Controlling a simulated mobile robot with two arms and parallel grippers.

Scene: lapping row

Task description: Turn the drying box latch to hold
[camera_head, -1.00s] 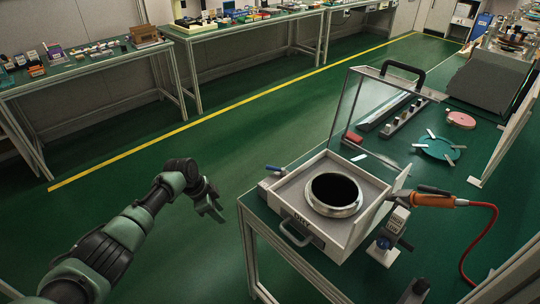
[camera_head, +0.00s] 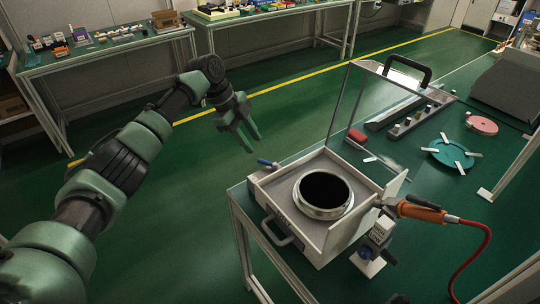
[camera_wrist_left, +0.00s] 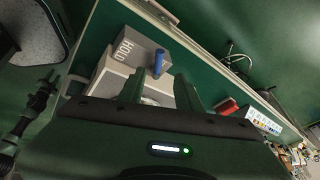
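The drying box (camera_head: 334,243) is a pale open-topped box with a round dark opening ringed in metal, standing on the green bench. Its latch has a blue handle (camera_head: 266,162) at the far left corner. In the left wrist view the blue latch handle (camera_wrist_left: 158,63) stands out beside a grey block marked HOLD (camera_wrist_left: 128,46). My left gripper (camera_head: 252,143) is raised just left of and above the latch, apart from it. Its fingers also show spread and empty in the left wrist view (camera_wrist_left: 158,92). My right gripper is not in view.
A clear upright panel (camera_head: 345,105) stands behind the box. An orange tool (camera_head: 421,212) with a red hose lies to its right. A teal disc (camera_head: 451,153), pink disc (camera_head: 482,124) and red block (camera_head: 357,136) are on the bench. Green floor lies open to the left.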

